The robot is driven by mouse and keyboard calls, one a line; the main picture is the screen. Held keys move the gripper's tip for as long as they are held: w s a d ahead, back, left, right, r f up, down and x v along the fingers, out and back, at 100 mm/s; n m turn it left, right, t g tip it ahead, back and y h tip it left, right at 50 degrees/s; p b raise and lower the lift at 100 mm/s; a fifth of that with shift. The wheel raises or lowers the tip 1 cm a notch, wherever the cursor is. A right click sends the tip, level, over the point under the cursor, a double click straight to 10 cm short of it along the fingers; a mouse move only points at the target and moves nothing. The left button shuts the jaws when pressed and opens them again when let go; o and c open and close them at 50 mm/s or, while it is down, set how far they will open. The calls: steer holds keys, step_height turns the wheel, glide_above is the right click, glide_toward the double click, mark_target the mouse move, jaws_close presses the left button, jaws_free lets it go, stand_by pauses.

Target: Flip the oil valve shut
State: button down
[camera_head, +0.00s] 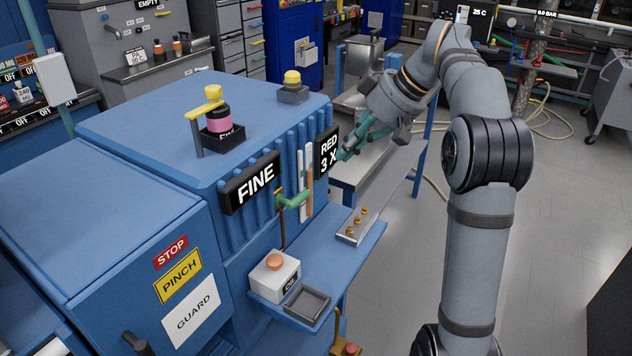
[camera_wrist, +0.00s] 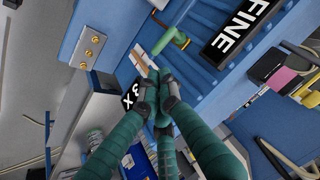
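The valve with a green lever handle (camera_head: 293,199) is on the front of the blue machine, under the FINE sign. A copper pipe runs down from it, and the lever sticks out sideways. It also shows at the top of the wrist view (camera_wrist: 163,42), with a brass-coloured part at one end. My gripper (camera_head: 345,153) is beside the RED 3 X sign, to the right of and above the valve, apart from the lever. Its green fingers come together at the tips in the wrist view (camera_wrist: 160,92), with nothing seen between them.
A sight tube (camera_head: 301,180) with orange inside stands beside the valve. The FINE sign (camera_head: 251,182) and RED 3 X sign (camera_head: 328,153) flank it. Below are a blue shelf (camera_head: 335,262), a white box with an orange button (camera_head: 274,273), and a plate with brass studs (camera_head: 357,226).

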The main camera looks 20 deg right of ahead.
steer(key=shift+w+d+f+n, duration=0.15)
steer(key=shift+d+n, duration=0.1)
steer(key=shift+n, duration=0.45)
steer(key=shift+a, duration=0.1)
steer(key=b, duration=0.1)
glide_toward(306, 193)
steer(key=x, duration=0.7)
